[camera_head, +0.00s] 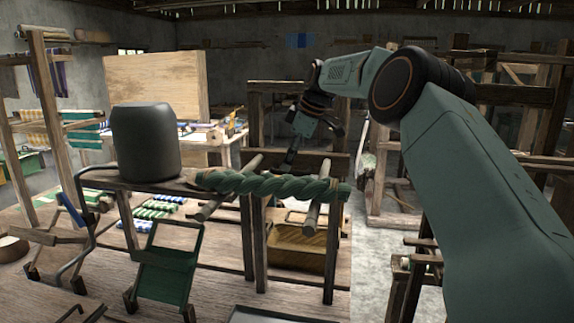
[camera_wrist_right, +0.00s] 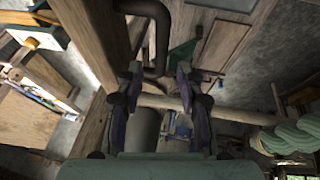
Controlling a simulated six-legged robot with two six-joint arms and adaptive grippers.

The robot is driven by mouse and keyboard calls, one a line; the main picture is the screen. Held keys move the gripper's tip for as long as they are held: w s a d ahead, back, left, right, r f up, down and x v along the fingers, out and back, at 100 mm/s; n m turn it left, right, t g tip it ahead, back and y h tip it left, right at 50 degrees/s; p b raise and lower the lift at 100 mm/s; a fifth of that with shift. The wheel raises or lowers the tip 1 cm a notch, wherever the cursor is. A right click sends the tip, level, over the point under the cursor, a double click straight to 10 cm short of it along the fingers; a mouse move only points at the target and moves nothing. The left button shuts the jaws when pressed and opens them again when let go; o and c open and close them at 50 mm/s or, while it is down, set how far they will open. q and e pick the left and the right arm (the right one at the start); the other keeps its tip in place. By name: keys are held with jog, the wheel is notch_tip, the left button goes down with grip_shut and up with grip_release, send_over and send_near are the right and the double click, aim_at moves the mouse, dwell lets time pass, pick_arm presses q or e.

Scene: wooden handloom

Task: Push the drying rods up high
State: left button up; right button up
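Two pale wooden drying rods stand out at a slant in the head view, one on the left (camera_head: 228,190) and one on the right (camera_head: 318,200). A twisted green skein (camera_head: 275,186) lies across them. My right gripper (camera_head: 289,163) points down behind the skein, between the rods. In the right wrist view its two fingers (camera_wrist_right: 160,80) are apart, and a pale rod (camera_wrist_right: 235,114) runs crosswise by them; contact cannot be told. The skein (camera_wrist_right: 290,138) also shows at the right there. My left gripper is not in view.
A dark grey cylinder (camera_head: 146,145) stands left of the skein. A green folding rack (camera_head: 165,262) is in front of it. A wooden chest (camera_head: 298,243) sits under the rods. Bare grey floor (camera_head: 372,270) shows to the right, beside more wooden frames.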

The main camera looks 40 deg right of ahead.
jog(key=v, duration=0.9)
jog(key=shift+r, duration=0.2)
jog(key=shift+s, duration=0.15)
